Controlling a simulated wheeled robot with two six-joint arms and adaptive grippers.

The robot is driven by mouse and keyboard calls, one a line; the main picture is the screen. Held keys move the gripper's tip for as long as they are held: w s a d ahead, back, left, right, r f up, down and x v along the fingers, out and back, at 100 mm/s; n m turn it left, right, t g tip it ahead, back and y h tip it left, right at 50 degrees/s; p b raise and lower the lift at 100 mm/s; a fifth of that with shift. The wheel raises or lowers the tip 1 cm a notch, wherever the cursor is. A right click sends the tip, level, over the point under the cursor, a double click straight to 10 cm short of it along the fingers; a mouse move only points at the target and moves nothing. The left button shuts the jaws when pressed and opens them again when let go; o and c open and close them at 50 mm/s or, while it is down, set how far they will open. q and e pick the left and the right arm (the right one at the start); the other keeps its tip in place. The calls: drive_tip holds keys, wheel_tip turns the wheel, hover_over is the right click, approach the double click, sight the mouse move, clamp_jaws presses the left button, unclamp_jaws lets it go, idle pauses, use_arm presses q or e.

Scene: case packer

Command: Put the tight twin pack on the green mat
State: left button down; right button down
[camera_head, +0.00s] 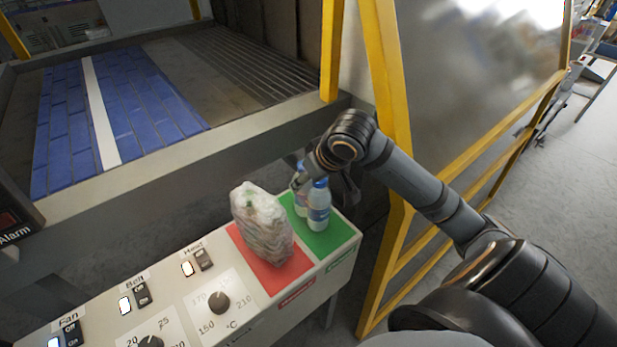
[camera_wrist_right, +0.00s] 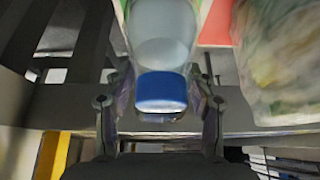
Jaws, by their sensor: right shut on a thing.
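The tight twin pack (camera_head: 318,212), two small clear bottles with blue caps and blue-and-white labels, is upright over the green mat (camera_head: 340,236) at the right end of the panel. Its base looks to be at the mat, but I cannot tell if it touches. My right gripper (camera_head: 316,182) is shut on the pack near its top. In the right wrist view the pack (camera_wrist_right: 162,30) and a blue cap lie between the fingers (camera_wrist_right: 162,88). The rear bottle is partly hidden by my gripper. My left gripper is not in view.
A bulky pack in crumpled clear film (camera_head: 262,222) stands on the red mat (camera_head: 292,276), left of the green mat; it also shows at right in the right wrist view (camera_wrist_right: 285,60). Switches and a dial (camera_head: 219,302) lie further left. A yellow frame (camera_head: 398,230) stands to the right.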

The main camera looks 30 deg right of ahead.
drive_tip(key=shift+f, duration=0.15)
drive_tip(key=shift+c, duration=2.3)
unclamp_jaws()
drive_tip(key=shift+o, duration=0.4)
wheel_tip(320, 180, up, 10)
drive_tip(key=shift+p+v, duration=0.3)
drive_tip(key=shift+v, duration=3.75)
